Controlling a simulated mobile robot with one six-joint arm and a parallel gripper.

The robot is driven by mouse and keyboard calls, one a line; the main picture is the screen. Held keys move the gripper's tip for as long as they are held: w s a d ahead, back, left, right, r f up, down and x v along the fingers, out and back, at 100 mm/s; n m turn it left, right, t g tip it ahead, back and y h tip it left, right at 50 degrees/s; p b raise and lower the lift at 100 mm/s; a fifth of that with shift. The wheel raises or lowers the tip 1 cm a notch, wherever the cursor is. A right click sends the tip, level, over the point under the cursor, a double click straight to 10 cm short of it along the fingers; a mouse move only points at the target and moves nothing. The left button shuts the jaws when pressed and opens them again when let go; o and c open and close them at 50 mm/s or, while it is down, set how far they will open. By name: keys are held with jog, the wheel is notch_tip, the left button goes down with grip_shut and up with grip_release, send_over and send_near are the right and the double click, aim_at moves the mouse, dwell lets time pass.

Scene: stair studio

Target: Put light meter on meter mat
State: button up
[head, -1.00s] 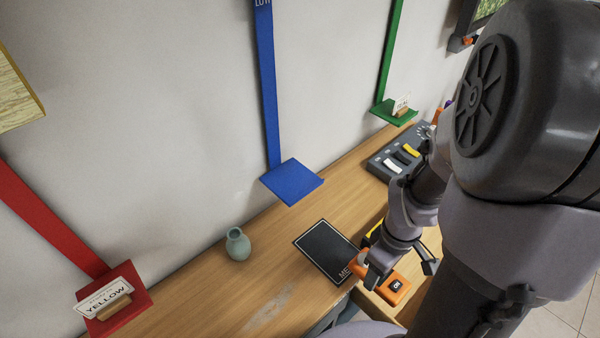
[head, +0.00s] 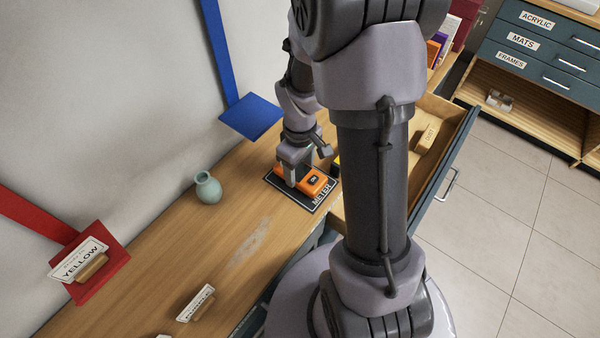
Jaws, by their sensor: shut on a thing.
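The light meter (head: 313,183) is an orange block with a dark display, in the middle of the head view. It is over the meter mat (head: 321,197), a black mat with a pale border and the word METER, on the wooden bench. My gripper (head: 293,178) is shut on the light meter from above, at its left part. The meter looks to be on or just above the mat; I cannot tell if it touches. My gripper and the meter hide much of the mat.
An open drawer (head: 440,150) holds a wooden block (head: 426,137) at right. A red shelf (head: 95,270) with a YELLOW card is at left. Bare bench lies between.

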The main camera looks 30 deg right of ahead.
aim_at(300, 172)
jog(key=shift+f, duration=0.65)
jog(key=o, duration=1.5)
notch_tip(300, 172, up, 12)
jog(key=p, duration=0.6)
jog(key=s+a+r+m+t, duration=0.2)
jog(key=s+a+r, duration=0.1)
jog(key=r, duration=0.3)
jog(key=s+a+r+m+t+y, duration=0.1)
jog(key=s+a+r+m+t, duration=0.1)
jog(key=a+r, duration=0.4)
jog(key=s+a+r+m+t+y, duration=0.1)
jog(key=s+a+r+m, duration=0.3)
jog(key=s+a+r, duration=0.1)
jog(key=shift+s+a+r+t, duration=0.2)
jog(key=shift+s+r+t, duration=0.2)
jog(key=shift+s+r, duration=0.25)
